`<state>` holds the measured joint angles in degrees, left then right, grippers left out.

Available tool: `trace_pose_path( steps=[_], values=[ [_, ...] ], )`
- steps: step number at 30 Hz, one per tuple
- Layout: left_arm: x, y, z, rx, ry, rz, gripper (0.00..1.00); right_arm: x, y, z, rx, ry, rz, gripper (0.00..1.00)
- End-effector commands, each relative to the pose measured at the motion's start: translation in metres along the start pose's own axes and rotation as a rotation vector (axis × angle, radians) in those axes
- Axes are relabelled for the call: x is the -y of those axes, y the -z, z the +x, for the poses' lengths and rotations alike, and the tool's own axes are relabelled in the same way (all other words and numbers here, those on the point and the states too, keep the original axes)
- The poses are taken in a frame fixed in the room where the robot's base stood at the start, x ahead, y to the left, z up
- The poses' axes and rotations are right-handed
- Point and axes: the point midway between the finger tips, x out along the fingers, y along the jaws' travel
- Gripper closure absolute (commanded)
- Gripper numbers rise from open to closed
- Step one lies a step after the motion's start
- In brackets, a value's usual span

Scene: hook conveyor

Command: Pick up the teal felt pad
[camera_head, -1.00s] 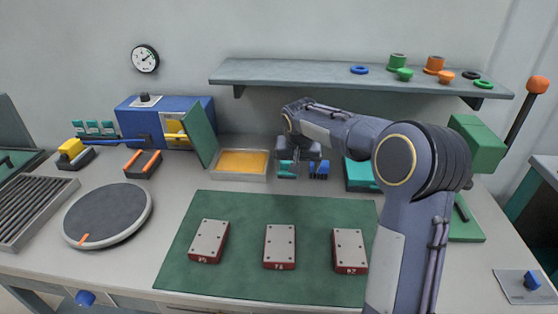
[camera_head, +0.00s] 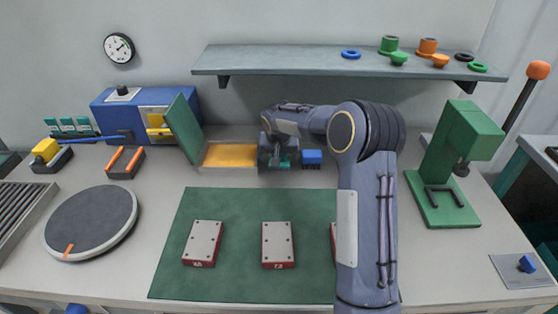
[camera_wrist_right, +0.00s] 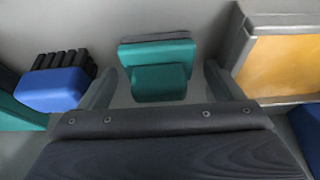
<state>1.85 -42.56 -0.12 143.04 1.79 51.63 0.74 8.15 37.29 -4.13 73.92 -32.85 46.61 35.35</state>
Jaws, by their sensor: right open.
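The teal felt pad (camera_wrist_right: 158,82) lies on the bench between the two open fingers of my right gripper (camera_wrist_right: 161,88) in the right wrist view. A dark strip runs along its far edge. Both fingers seem apart from it, with a gap on each side. In the head view my right gripper (camera_head: 279,163) hangs over the pad, right of the yellow tray, and mostly hides it. My left gripper is not in view.
A blue block with black ribs (camera_wrist_right: 52,90) lies close beside my right gripper. The yellow-filled tray (camera_head: 230,156) stands on its other side. A green mat (camera_head: 240,222) with red-sided plates lies in front. A shelf (camera_head: 345,60) hangs above.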

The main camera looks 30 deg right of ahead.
Motion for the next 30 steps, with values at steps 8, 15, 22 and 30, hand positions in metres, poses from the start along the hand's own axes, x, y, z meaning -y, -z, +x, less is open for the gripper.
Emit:
trace_pose_path(
  steps=[8, 15, 22, 30],
  values=[
    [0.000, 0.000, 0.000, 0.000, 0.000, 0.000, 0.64, 0.000, 0.000, 0.000, 0.000, 0.000, 0.000, 0.26],
    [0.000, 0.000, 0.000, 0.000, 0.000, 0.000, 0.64, 0.000, 0.000, 0.000, 0.000, 0.000, 0.000, 0.57],
    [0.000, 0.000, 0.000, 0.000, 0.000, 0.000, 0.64, 0.000, 0.000, -0.001, 0.000, 0.000, 0.000, 0.63],
    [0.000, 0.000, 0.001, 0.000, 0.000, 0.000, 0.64, 0.000, 0.006, -0.013, -0.003, 0.000, 0.002, 0.63]
  ],
)
